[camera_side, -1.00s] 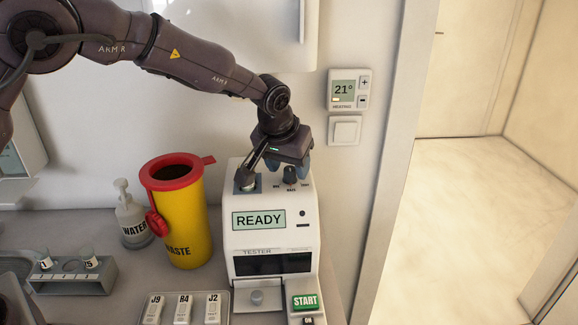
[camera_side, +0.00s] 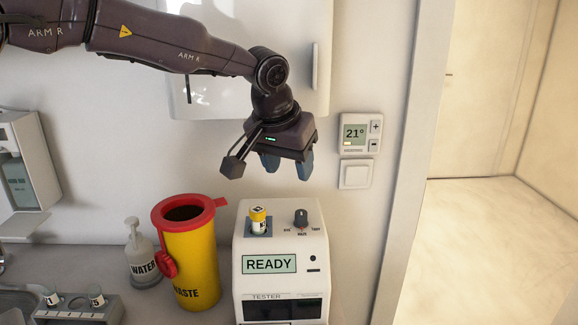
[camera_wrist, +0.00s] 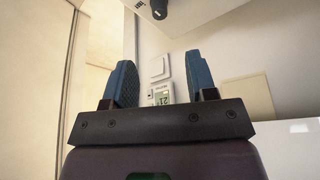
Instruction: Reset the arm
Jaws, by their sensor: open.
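My gripper (camera_side: 287,166) hangs in the air above the white tester (camera_side: 282,225), in front of the wall. Its two blue fingers are apart with nothing between them; they also show spread in the wrist view (camera_wrist: 160,85). The tester's screen reads READY. A small vial with a yellow cap (camera_side: 258,220) stands upright in the socket on the tester's top, left of a dark knob (camera_side: 301,218). My gripper is clear of both.
A yellow waste bin (camera_side: 191,262) with a red rim and a water bottle (camera_side: 142,258) stand left of the tester. A thermostat (camera_side: 360,134) and a light switch (camera_side: 356,174) are on the wall at right. A white cabinet (camera_side: 300,45) hangs behind my arm.

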